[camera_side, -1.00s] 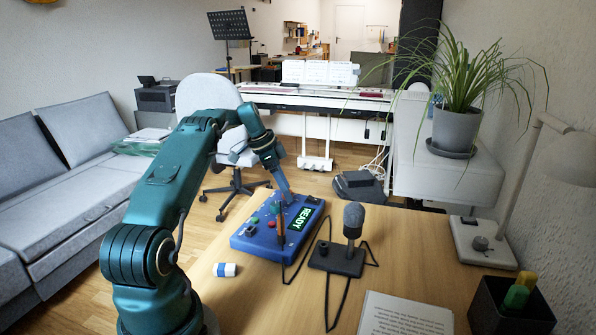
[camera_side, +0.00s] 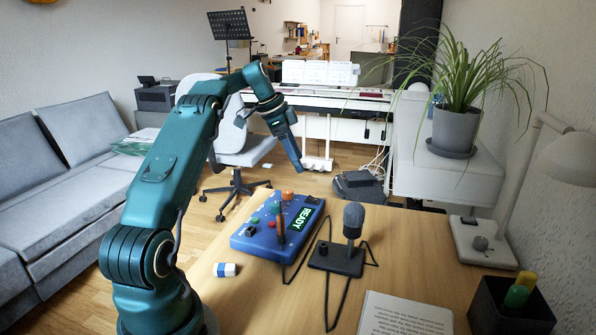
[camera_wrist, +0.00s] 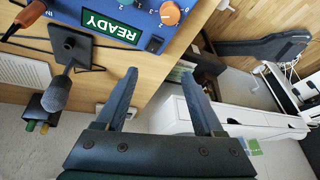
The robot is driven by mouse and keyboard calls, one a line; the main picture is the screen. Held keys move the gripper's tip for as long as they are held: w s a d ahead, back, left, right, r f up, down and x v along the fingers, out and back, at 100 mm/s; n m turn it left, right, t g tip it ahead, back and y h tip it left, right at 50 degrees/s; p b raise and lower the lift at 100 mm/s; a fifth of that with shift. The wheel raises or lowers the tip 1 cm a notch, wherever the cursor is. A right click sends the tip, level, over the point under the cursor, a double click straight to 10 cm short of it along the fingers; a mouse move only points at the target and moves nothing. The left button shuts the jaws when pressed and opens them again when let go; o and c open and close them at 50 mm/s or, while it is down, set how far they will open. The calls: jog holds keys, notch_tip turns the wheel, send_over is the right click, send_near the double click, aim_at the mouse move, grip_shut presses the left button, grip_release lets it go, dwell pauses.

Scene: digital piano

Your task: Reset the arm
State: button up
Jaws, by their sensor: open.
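My gripper (camera_side: 297,166) hangs in the air above and behind the blue control box, pointing down. In the wrist view its two fingers (camera_wrist: 160,88) stand apart with nothing between them. The blue box (camera_side: 252,241) lies on the wooden desk, with several coloured knobs and buttons and a green display reading READY. In the wrist view the box (camera_wrist: 85,8) shows at the top, with an orange knob on it. A probe with a brown handle (camera_side: 281,229) stands at the front of the box, with a dark cable.
A microphone on a stand (camera_side: 352,220) is right of the box. A white and blue eraser (camera_side: 225,269), a printed sheet (camera_side: 405,318), a pen cup (camera_side: 510,310) and a lamp base (camera_side: 482,243) are on the desk. A potted plant (camera_side: 456,130) stands at the right.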

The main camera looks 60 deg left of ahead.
jog(key=w+d+r+m, duration=0.2)
jog(key=d+r, duration=0.7)
jog(key=d, duration=0.3)
jog(key=s+d+r+t, duration=0.1)
jog(key=s+d+r, duration=0.15)
jog(key=d, duration=0.35)
jog(key=s+d+r, duration=0.1)
jog(key=s+d, duration=0.2)
jog(key=d, duration=0.3)
jog(key=s+d+f+n, duration=0.3)
jog(key=s+f, duration=0.2)
jog(key=s, duration=0.3)
jog(key=s+d+f+n+y, duration=0.1)
jog(key=s+d+f+n, duration=0.2)
jog(key=s, duration=0.4)
notch_tip(320, 180, down, 2)
jog(key=shift+s+d+f+n, duration=0.25)
jog(key=shift+s+n, duration=0.15)
jog(key=shift+n, duration=0.4)
